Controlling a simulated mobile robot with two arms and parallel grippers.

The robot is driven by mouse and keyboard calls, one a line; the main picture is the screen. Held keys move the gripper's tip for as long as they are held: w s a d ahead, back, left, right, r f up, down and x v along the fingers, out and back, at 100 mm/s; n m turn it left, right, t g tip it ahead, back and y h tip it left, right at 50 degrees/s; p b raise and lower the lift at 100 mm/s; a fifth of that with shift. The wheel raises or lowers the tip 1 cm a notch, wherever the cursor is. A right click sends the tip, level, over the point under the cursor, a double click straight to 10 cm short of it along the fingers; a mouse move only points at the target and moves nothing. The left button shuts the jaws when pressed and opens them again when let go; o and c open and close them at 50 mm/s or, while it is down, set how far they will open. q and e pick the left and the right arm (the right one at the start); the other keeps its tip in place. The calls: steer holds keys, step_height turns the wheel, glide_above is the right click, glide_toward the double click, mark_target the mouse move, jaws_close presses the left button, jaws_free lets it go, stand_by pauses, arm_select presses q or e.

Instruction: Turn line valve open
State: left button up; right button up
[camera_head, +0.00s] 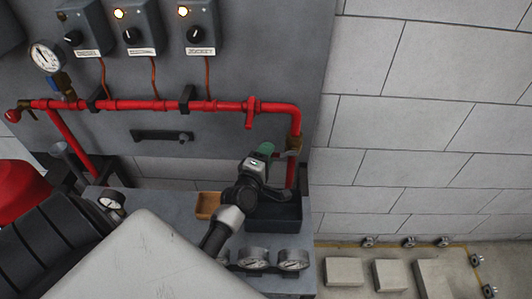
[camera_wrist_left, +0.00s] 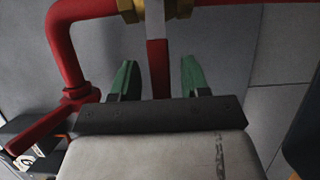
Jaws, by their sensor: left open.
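The line valve shows as a brass body (camera_head: 295,142) on the red pipe below its right-hand elbow. In the left wrist view its brass fittings (camera_wrist_left: 130,10) are at the top edge, with a grey stem running down to a red handle (camera_wrist_left: 158,68). My left gripper (camera_head: 266,149) is open, just left of the valve. In the left wrist view its two green fingers (camera_wrist_left: 157,78) stand on either side of the red handle, with a visible gap on each side. The handle is not clear in the head view. My right gripper is not in view.
Another red lever (camera_head: 251,112) sits on the horizontal red pipe (camera_head: 150,105). Control boxes (camera_head: 198,27) are on the grey panel above. An orange tray (camera_head: 207,205), a dark bin (camera_head: 275,218) and gauges (camera_head: 293,259) lie below my gripper. The tiled wall at right is clear.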

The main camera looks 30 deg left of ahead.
arm_select(q)
steer(key=shift+a, duration=0.3)
steer(key=shift+w+a+f, duration=0.1)
steer(key=shift+a+f, duration=0.05)
steer(key=shift+c, duration=0.3)
steer(key=shift+d+r, duration=0.2)
steer(key=shift+d, duration=0.2)
steer(key=c, duration=0.5)
jaws_close()
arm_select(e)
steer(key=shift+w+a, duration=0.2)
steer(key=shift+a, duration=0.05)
arm_select(q)
steer(key=shift+a+r, duration=0.1)
steer(key=shift+a, duration=0.05)
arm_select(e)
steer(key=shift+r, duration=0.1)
